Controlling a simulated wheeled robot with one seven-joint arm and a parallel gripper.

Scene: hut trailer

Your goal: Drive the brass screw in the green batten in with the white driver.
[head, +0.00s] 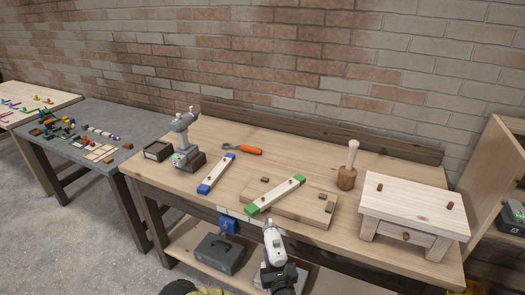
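The green batten (275,196), a pale wooden strip with green ends, lies slantwise across a flat board (315,213) on the workbench. Small marks show on its face, but I cannot make out which is the brass screw. The white driver (184,120) stands upright at the bench's left, its lower end at a dark grey block (184,162). My arm rises from the bottom of the head view, in front of the bench's near edge. Its end, my gripper (270,224), is small and seen from behind, well right of the driver; its fingers cannot be made out.
A blue-ended batten (216,174), an orange-handled tool (243,150) and a dark box (157,151) lie near the driver. A mallet (347,168) and small wooden stand (413,208) are at right. A blue fitting (228,227) hangs at the front edge.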

